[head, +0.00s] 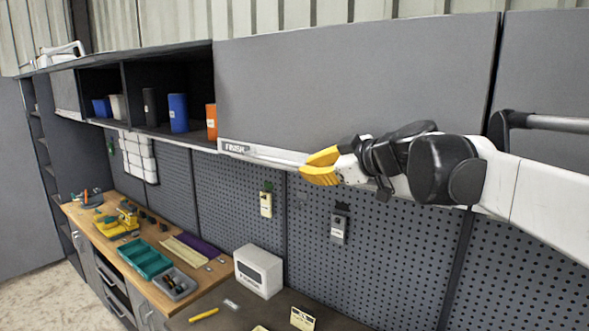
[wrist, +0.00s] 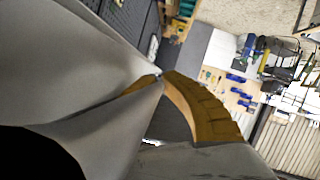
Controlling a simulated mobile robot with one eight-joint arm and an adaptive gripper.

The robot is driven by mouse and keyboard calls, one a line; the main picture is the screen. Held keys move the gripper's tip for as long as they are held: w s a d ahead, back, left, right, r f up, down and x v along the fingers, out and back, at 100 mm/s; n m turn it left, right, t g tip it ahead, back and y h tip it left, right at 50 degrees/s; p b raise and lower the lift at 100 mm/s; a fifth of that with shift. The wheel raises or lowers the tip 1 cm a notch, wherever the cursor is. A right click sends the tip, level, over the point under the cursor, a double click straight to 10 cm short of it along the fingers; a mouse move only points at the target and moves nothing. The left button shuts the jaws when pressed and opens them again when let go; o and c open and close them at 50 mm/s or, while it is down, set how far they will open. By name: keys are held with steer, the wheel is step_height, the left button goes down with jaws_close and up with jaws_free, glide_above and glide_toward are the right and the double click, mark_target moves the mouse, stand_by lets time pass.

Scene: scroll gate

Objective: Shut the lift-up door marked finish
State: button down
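The lift-up door (head: 355,75) is a wide grey panel on the wall cabinet in the head view. It hangs down over its compartment, with no clear gap at its left edge; whether it is fully flush I cannot tell. A pale strip with the label FINISH (head: 235,148) and a bar handle (head: 275,157) runs along its lower edge. My gripper (head: 320,167) has yellow fingertips and is at this lower edge, right of the label; contact is unclear. A yellow finger also shows large in the wrist view (wrist: 205,105). The gap between the fingers is not clear.
Open shelves with blue, black and orange containers (head: 178,113) are left of the door. Below are a perforated wall panel (head: 400,250) and a workbench (head: 90,218) with a teal tray (head: 145,258), a yellow tool and a white box (head: 258,270). Free air lies between door and bench.

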steer(key=c, duration=1.8)
jaws_free()
steer(key=shift+w+d+f, duration=0.1)
steer(key=shift+d, duration=0.05)
steer(key=v, duration=1.2)
